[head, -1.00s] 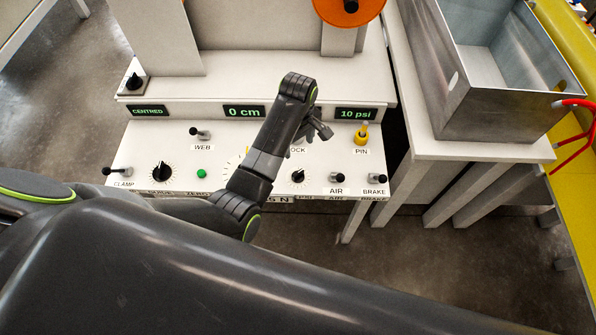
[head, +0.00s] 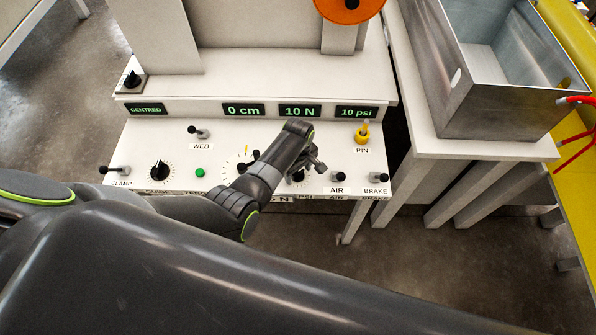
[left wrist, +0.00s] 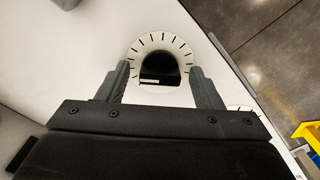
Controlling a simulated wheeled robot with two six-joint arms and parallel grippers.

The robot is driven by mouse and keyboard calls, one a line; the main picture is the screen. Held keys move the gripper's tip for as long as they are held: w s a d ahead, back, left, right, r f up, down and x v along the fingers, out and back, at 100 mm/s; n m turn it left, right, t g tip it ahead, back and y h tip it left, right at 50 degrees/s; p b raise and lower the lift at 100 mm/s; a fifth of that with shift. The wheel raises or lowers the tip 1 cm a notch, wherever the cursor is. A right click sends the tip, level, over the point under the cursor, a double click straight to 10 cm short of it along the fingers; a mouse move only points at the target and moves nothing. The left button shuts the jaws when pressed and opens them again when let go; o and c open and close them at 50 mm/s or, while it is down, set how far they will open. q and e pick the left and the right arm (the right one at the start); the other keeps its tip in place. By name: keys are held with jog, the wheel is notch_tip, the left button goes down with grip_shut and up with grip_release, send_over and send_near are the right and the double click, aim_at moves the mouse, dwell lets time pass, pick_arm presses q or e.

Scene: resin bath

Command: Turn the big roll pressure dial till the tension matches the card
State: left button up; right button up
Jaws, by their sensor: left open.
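The big dial (head: 241,167), with a tick ring and a yellow mark at its top, is partly hidden by my left arm in the head view. A smaller dial (head: 298,177) shows to its right. The tension display (head: 300,110) reads 10 N. A card (head: 285,199) on the panel's front edge is mostly covered; only "N" shows. My left gripper (head: 317,165) is open over the panel. In the left wrist view, a black knob (left wrist: 160,67) with a white tick ring lies between the open fingers; which dial it is, I cannot tell. My right gripper is not in view.
The left dial (head: 160,170), a green button (head: 200,173), the CLAMP lever (head: 118,170), WEB lever (head: 197,132), yellow PIN (head: 362,134), AIR (head: 338,177) and BRAKE knobs (head: 382,178) crowd the panel. A metal bath (head: 490,100) stands to the right.

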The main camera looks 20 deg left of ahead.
pick_arm(q)
jog(key=shift+f, duration=0.2)
jog(key=c, duration=1)
